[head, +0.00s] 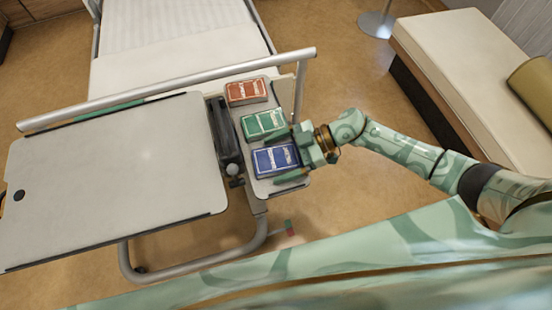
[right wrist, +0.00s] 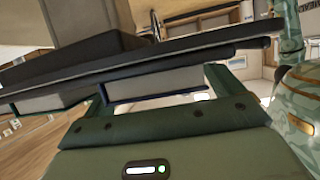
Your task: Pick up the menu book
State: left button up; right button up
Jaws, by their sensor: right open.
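Three thick, book-like blocks lie in a row on a small side panel: a red one (head: 246,92), a green one (head: 264,124) and a blue one (head: 273,160). Each has pale lettering, too small to read, so I cannot tell which is the menu book. My right gripper (head: 281,158) is open at the blue one, with one finger on either side of it. In the right wrist view, a pale block with dark blue edges (right wrist: 165,84) lies between the two spread fingers; contact is unclear. My left gripper is not in view.
The side panel (head: 262,78) adjoins a wide grey tabletop (head: 110,170) on a tubular frame. A metal rail (head: 170,88) runs behind it, before a white bed (head: 175,45). A padded bench (head: 480,60) stands at right. Open floor (head: 340,75) lies between.

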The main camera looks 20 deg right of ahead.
jog(key=shift+a+f, duration=0.15)
jog(key=shift+a, duration=0.3)
jog(key=c, duration=1.2)
